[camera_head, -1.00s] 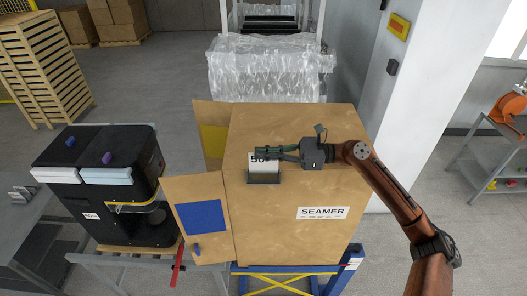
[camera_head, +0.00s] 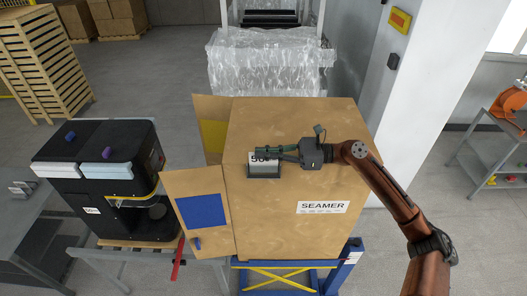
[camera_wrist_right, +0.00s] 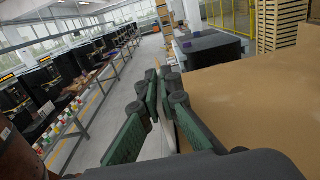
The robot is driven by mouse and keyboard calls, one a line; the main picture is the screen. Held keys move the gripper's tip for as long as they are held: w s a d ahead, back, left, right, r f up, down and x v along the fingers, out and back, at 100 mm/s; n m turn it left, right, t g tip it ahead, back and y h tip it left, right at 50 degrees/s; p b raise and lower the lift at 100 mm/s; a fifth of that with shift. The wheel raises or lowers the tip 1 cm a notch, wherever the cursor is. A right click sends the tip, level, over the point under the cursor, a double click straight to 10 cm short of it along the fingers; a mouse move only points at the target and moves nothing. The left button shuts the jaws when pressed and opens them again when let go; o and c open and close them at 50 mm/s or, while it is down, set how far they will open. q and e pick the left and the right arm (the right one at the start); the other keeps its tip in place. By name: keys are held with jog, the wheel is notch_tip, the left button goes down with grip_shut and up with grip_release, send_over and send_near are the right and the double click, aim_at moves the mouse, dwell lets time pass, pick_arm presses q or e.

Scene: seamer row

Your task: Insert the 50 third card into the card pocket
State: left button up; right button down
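The white card (camera_head: 258,158) with black "50" print stands upright in the small grey card pocket (camera_head: 264,172) on the seamer's tan face, its lower part hidden by the pocket. My right gripper (camera_head: 262,151) reaches in from the right, its fingers at the card's upper part and covering some of the print. In the right wrist view the green fingers (camera_wrist_right: 160,78) are close together, with a pale thin edge between them. They look shut on the card. My left gripper is not in view.
The "SEAMER" label (camera_head: 323,207) is below right of the pocket. An open flap with a blue square (camera_head: 201,211) stands out to the left. A black machine (camera_head: 100,185) is farther left, and a white pillar (camera_head: 425,110) stands to the right.

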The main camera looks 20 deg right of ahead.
jog(key=shift+f, duration=0.15)
jog(key=c, duration=2.1)
grip_release()
jog(key=shift+f, duration=0.1)
jog(key=shift+s+d, duration=0.1)
jog(key=v, duration=1.1)
jog(key=shift+s+d, duration=0.1)
jog(key=shift+d, duration=0.25)
jog(key=shift+a, duration=0.1)
